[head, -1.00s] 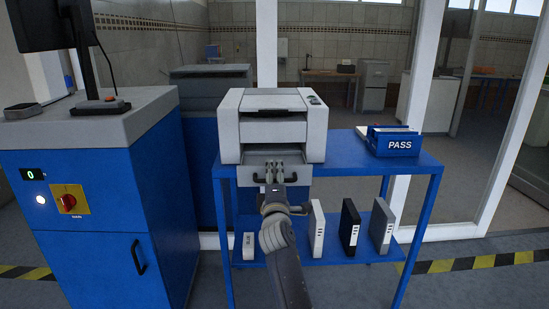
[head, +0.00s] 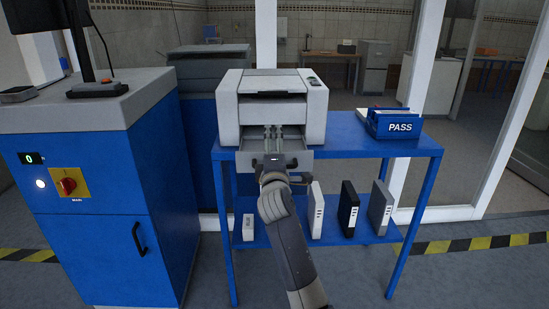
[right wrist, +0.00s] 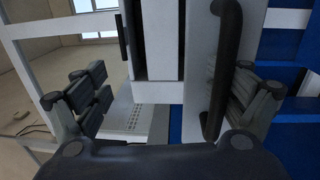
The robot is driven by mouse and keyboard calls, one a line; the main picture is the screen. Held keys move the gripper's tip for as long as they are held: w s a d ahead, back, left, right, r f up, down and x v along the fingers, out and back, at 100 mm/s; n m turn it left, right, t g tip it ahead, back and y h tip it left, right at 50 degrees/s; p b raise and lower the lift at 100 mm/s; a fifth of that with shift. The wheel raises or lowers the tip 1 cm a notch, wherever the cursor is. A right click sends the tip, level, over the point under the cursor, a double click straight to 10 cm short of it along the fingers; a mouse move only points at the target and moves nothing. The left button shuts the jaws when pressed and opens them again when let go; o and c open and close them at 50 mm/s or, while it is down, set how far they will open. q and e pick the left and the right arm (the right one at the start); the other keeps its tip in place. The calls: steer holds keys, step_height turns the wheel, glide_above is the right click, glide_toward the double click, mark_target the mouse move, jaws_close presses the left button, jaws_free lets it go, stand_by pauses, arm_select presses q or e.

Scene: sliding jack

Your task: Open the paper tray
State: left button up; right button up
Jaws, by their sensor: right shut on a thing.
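The light grey printer (head: 231,105) stands on a blue table. Its paper tray (head: 306,155) sticks out at the front, partly open. The tray's black handle (head: 292,163) runs across its front and also shows as a dark bar in the right wrist view (right wrist: 222,75). In the right wrist view, the fingers (right wrist: 168,95) lie either side of the tray front and handle, shut on the tray; the contact itself is not clear. My left gripper is out of view.
A blue PASS bin (head: 394,124) stands on the table (head: 360,145) right of the printer. Several binders and a small white box (head: 248,227) stand on the lower shelf. A blue cabinet (head: 90,220) is at the left. Glass panels stand behind the table.

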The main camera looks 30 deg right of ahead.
steer(key=shift+s+a+r+p, duration=0.3)
steer(key=shift+s+a+r, duration=0.2)
steer(key=shift+s, duration=0.25)
steer(key=c, duration=0.6)
steer(key=shift+p+v, duration=0.35)
steer(key=shift+v, duration=1.5)
steer(key=shift+c, duration=0.4)
steer(key=s, duration=0.1)
steer(key=s+a, duration=0.2)
steer(key=shift+s+a+r, duration=0.15)
steer(key=shift+s+r, duration=0.15)
steer(key=shift+r, duration=0.05)
steer(key=shift+c, duration=1.3)
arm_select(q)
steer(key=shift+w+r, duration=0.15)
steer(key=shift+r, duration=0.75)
arm_select(e)
steer(key=shift+s+a+f, duration=0.25)
steer(key=shift+s+f, duration=0.2)
steer(key=shift+s, duration=0.05)
steer(key=shift+s+a+f, duration=0.25)
steer(key=shift+s+f, duration=0.2)
steer(key=shift+s, duration=0.05)
